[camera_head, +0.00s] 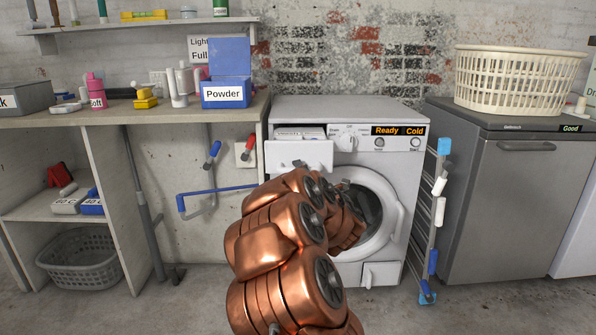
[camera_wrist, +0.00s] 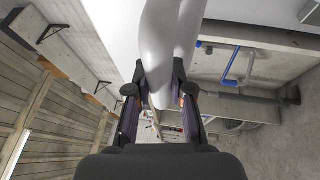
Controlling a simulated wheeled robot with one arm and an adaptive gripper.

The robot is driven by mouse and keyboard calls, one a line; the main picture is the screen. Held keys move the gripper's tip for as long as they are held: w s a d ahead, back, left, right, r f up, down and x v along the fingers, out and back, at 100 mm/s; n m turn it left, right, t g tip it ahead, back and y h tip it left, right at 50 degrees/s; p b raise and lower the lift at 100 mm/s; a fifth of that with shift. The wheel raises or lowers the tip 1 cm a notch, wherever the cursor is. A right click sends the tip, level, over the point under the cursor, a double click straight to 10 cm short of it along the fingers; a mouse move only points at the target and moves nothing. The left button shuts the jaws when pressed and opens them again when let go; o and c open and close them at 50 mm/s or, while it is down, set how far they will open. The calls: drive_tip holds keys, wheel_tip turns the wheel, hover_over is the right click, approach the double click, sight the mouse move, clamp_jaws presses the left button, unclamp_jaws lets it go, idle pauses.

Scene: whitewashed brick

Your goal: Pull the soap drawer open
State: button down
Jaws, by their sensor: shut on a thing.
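The white washing machine (camera_head: 288,108) stands in the middle of the head view. Its soap drawer (camera_head: 285,154), at the upper left of the front, stands out from the panel, with its compartments partly visible from above. My copper arm passes in front of the machine just below the drawer and hides most of my gripper in that view. In the wrist view my gripper (camera_wrist: 161,98) is shut on a smooth pale part (camera_wrist: 166,50). This looks like the front or handle of the drawer, but the exact grip point is hidden.
The round door (camera_head: 397,220) sits below the drawer, partly behind my arm. A worktop (camera_head: 190,112) with a blue Powder box (camera_head: 226,94) is to the left. A drying rack (camera_head: 432,230) and a grey cabinet (camera_head: 500,205) stand to the right. Blue pipes (camera_head: 215,190) run below the worktop.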

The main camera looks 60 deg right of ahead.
drive_tip(key=c, duration=1.3)
unclamp_jaws()
drive_tip(key=shift+w+a, duration=0.15)
drive_tip(key=shift+w, duration=0.05)
drive_tip(key=o, duration=0.3)
drive_tip(key=shift+s, duration=0.15)
drive_tip(key=v, duration=1.2)
drive_tip(key=shift+r, duration=0.1)
